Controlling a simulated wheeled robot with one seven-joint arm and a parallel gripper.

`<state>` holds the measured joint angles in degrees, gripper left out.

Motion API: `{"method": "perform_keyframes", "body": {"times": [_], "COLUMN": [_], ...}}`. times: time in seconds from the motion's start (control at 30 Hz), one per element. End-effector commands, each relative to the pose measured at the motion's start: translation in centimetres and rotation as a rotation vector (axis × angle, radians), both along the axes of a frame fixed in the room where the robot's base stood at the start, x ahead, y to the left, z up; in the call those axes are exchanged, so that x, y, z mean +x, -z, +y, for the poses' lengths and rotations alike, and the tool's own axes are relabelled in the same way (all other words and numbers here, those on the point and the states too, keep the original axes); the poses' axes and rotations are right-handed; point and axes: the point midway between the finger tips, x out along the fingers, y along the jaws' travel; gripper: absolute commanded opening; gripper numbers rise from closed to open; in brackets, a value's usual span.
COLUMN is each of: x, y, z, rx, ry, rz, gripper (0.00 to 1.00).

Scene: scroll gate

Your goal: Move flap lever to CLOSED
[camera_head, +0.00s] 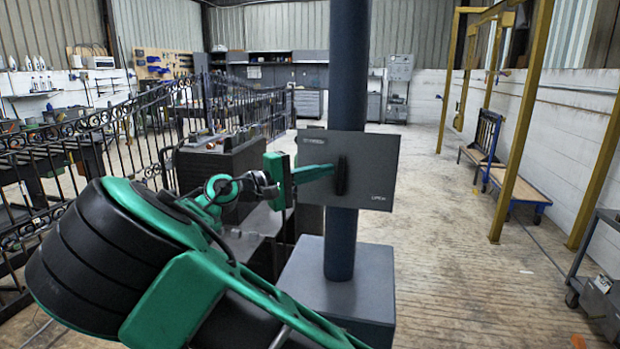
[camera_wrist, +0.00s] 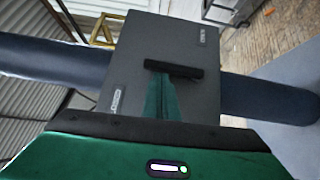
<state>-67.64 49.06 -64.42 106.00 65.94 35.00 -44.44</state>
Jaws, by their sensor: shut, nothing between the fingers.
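A dark grey panel (camera_head: 374,160) is fixed to a blue upright column. The flap lever (camera_head: 341,176), a short black bar, stands about upright near the panel's middle. A label reading OPEN is at the panel's lower right; another at the upper left is too small to read. My gripper (camera_head: 327,169) is shut and empty, its green fingertips at the lever's left side. In the wrist view the panel (camera_wrist: 135,50) is turned, and the lever (camera_wrist: 173,69) lies across it just beyond my gripper's (camera_wrist: 162,84) fingertips. I cannot tell whether they touch.
The column (camera_head: 340,245) rises from a grey box base (camera_head: 335,285). A black iron railing (camera_head: 60,165) is at the left. The floor between column and bench is clear.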

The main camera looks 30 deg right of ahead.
Motion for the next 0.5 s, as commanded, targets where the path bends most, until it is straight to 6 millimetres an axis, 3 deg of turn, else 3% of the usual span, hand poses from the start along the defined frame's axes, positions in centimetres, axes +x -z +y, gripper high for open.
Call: {"method": "perform_keyframes", "body": {"times": [0.5], "x": [-0.49], "y": [-0.42], "z": [-0.73], "rx": [0.077], "ry": [0.002], "rz": [-0.063], "gripper": [0.00]}}
